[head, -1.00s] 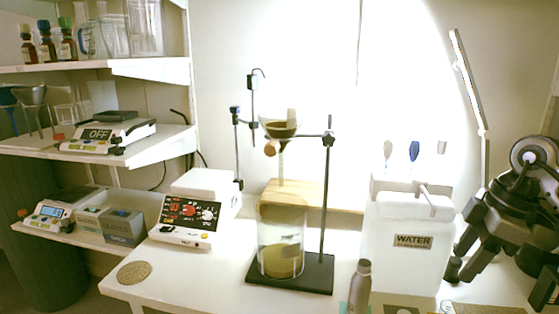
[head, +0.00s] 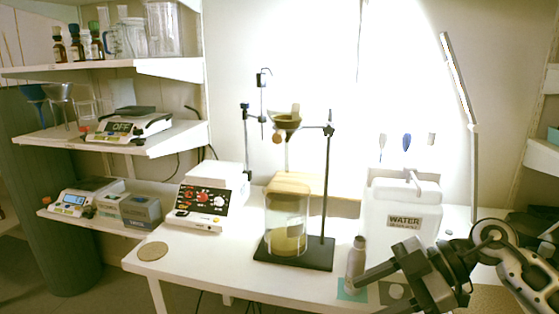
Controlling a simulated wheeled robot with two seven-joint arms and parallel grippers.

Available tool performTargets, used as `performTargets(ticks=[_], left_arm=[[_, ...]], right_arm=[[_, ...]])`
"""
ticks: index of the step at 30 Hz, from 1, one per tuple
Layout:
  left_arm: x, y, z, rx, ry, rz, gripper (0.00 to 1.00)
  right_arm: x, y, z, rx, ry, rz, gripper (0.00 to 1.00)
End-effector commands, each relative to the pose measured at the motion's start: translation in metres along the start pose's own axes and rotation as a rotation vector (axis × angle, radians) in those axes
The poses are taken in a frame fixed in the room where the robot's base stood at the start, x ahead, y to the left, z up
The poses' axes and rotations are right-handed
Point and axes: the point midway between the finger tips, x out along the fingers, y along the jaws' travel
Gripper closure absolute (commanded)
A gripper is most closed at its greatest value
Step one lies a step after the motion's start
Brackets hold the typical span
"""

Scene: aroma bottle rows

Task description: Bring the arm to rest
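My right gripper (head: 374,294) reaches in from the lower right with its two fingers spread apart. One fingertip lies close to the grey bottle (head: 355,262) in the picture; I cannot tell whether they touch. Nothing shows held between the fingers. The bottle stands upright on a teal square mat (head: 346,293) at the table's front edge. My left gripper is out of view.
On the white table (head: 205,260) are a stirrer hotplate (head: 198,206), a stand base (head: 312,254) with a glass vessel (head: 287,222), and a water tank (head: 401,217). A cork disc (head: 153,250) lies at the front left. Shelves stand left.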

Motion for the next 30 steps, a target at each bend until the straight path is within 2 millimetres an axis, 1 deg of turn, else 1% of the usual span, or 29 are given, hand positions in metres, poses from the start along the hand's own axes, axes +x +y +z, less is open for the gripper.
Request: performTargets(ticks=[1, 2, 3, 5, 6, 7, 8, 9, 11, 12, 14, 15, 17, 18, 21, 24, 27, 30], left_arm=[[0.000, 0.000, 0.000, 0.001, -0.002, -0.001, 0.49], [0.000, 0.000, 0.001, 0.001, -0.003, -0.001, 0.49], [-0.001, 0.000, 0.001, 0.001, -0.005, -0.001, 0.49], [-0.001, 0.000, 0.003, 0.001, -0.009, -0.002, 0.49], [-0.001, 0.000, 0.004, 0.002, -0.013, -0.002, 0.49], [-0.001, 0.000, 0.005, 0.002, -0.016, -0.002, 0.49], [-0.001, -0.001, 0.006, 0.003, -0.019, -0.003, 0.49], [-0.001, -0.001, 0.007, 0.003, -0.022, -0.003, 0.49], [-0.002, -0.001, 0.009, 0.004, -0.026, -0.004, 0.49], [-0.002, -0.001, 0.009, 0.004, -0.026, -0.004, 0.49], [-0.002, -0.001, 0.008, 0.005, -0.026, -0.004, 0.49], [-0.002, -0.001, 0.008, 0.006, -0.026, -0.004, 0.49], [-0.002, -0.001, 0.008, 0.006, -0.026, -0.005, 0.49], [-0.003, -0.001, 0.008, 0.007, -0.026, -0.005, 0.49], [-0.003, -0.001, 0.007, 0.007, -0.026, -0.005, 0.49], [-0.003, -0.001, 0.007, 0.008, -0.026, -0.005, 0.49], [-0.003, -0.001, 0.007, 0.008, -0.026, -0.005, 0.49], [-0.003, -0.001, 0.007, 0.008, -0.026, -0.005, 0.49]], right_arm=[[0.024, -0.010, -0.015, -0.041, 0.150, 0.022, 0.49], [0.035, -0.014, -0.027, -0.068, 0.250, 0.059, 0.49], [0.046, -0.018, -0.043, -0.093, 0.386, 0.131, 0.49], [0.054, -0.019, -0.062, -0.096, 0.572, 0.290, 0.49], [0.054, -0.018, -0.068, -0.070, 0.665, 0.421, 0.49], [0.053, -0.016, -0.067, -0.035, 0.714, 0.525, 0.49], [0.051, -0.014, -0.063, 0.010, 0.743, 0.631, 0.49], [0.049, -0.013, -0.052, 0.086, 0.754, 0.770, 0.49], [0.048, -0.017, -0.023, 0.230, 0.704, 0.960, 0.49], [0.051, -0.025, 0.002, 0.342, 0.633, 1.061, 0.49], [0.060, -0.046, 0.042, 0.510, 0.489, 1.160, 0.49], [0.067, -0.062, 0.063, 0.603, 0.394, 1.187, 0.49], [0.079, -0.089, 0.089, 0.719, 0.263, 1.189, 0.49], [0.087, -0.107, 0.102, 0.785, 0.189, 1.174, 0.49], [0.104, -0.145, 0.122, 0.898, 0.049, 1.115, 0.49], [0.114, -0.170, 0.130, 0.958, -0.029, 1.061, 0.49], [0.119, -0.180, 0.133, 0.982, -0.060, 1.034, 0.49], [0.120, -0.182, 0.133, 0.984, -0.065, 1.029, 0.49]])
